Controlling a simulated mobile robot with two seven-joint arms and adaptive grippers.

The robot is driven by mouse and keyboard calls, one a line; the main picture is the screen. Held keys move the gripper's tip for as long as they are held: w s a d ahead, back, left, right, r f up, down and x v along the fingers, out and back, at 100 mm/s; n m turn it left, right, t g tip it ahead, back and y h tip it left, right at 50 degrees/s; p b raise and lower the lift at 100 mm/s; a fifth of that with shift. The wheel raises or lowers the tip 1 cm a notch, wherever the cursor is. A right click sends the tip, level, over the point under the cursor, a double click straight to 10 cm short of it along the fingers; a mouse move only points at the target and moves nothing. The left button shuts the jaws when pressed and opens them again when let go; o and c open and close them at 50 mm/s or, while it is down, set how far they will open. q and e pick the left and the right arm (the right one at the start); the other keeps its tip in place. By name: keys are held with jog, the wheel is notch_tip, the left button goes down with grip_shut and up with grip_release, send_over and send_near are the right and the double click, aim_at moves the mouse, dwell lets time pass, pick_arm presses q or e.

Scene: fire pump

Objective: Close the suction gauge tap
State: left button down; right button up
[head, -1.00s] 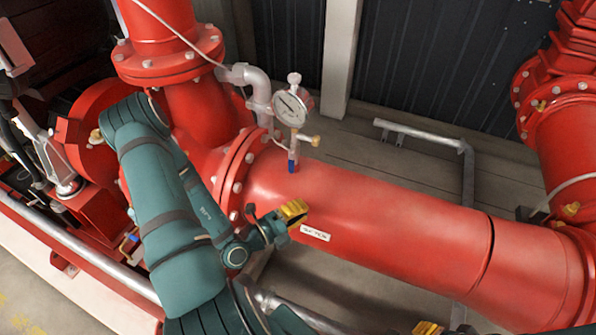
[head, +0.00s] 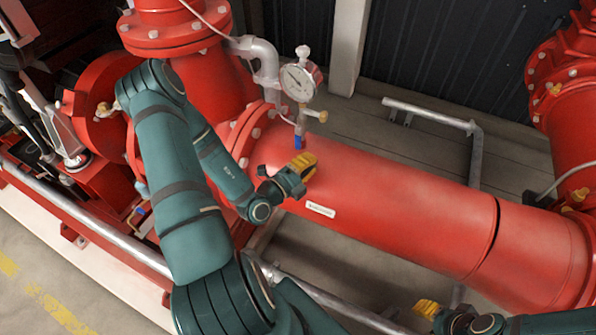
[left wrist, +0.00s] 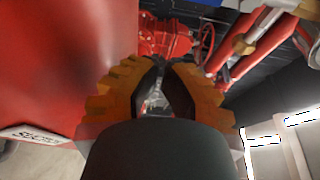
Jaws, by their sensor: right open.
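The suction gauge (head: 299,81) is a round white dial on a thin riser above the large red pipe. Its tap has a small blue handle (head: 298,142) low on the riser, pointing down along it. My left gripper (head: 303,164), with yellow fingers, is just below and slightly right of the handle, apart from it in the picture. My right gripper (head: 427,308) is open at the bottom right.
The large red pipe (head: 400,210) runs beneath the left gripper, with a white label (head: 321,209). A brass fitting (head: 321,115) sticks out right of the riser. A grey bent pipe (head: 262,65) stands left of the gauge. A grey rail (head: 430,113) lies behind.

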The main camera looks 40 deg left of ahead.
aim_at(299, 152)
pick_arm(q)
jog(key=w, duration=0.3)
jog(key=shift+w+d, duration=0.1)
jog(key=shift+w, duration=0.2)
jog(key=shift+s+a+b, duration=0.15)
jog(key=shift+s+a, duration=0.05)
jog(key=shift+a, duration=0.45)
jog(key=shift+s+a+b, duration=0.1)
jog(key=shift+s+a, duration=0.15)
jog(key=shift+a, duration=0.4)
jog(key=shift+s+a+b, duration=0.15)
jog(key=shift+s+a, duration=0.05)
jog(key=shift+a, duration=0.45)
jog(key=shift+a+p, duration=0.1)
jog(key=shift+p, duration=0.4)
jog(key=shift+s+a+m+g+p, duration=0.2)
jog(key=shift+a+m+g+p, duration=0.15)
jog(key=shift+m+p, duration=0.4)
jog(key=shift+s+a+f, duration=0.1)
jog(key=shift+a+f, duration=0.1)
jog(key=shift+a, duration=0.1)
jog(key=shift+f, duration=0.1)
